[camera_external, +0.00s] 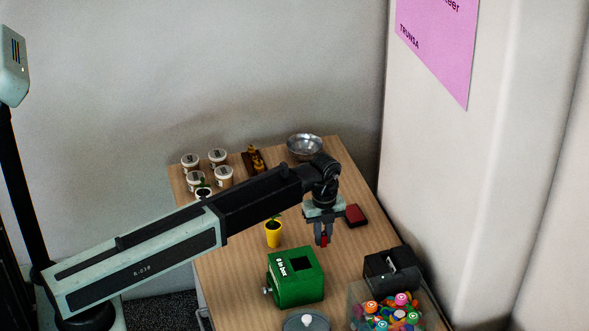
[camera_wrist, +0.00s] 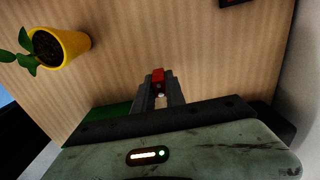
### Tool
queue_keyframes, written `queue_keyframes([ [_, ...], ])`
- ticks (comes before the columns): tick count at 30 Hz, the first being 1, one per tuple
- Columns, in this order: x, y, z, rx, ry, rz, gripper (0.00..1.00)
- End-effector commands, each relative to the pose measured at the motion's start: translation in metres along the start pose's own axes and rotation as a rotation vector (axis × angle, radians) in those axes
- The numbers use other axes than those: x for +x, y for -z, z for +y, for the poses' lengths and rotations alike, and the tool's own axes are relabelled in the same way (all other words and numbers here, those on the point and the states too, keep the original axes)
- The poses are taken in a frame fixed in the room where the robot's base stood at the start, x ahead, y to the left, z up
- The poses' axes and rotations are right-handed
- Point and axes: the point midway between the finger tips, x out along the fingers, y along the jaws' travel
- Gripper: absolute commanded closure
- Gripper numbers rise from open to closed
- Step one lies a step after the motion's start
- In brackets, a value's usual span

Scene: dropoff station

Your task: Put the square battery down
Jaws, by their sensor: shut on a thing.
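My gripper (camera_external: 322,230) points down over the wooden table, right of its middle. It is shut on a small red block, the square battery (camera_wrist: 158,75), whose red end shows between the two fingers in the wrist view. Only a thin red strip of it shows between the fingers in the external view. The battery appears to be held above the tabletop; the exact height is hard to tell. The fingers hide part of it.
A green box (camera_external: 296,279) with a square opening stands in front of my gripper. A yellow plant pot (camera_external: 273,233) is to the left. A red and black pad (camera_external: 356,215) lies to the right. Bare wood (camera_external: 232,268) shows left of the green box.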

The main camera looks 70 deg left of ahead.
Motion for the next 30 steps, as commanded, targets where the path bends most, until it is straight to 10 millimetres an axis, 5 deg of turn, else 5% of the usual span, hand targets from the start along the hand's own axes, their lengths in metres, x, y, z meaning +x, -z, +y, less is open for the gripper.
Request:
queue_keyframes([
  [9, 0.039, 0.000, 0.000, 0.000, 0.000, 0.000, 1.00],
  [20, 0.039, 0.000, 0.000, 0.000, 0.000, 0.000, 1.00],
  [21, 0.039, 0.000, 0.000, 0.000, 0.000, 0.000, 0.82],
  [23, 0.038, 0.000, 0.000, 0.000, 0.000, 0.000, 0.65],
  [30, 0.038, 0.000, 0.000, 0.000, 0.000, 0.000, 0.63],
])
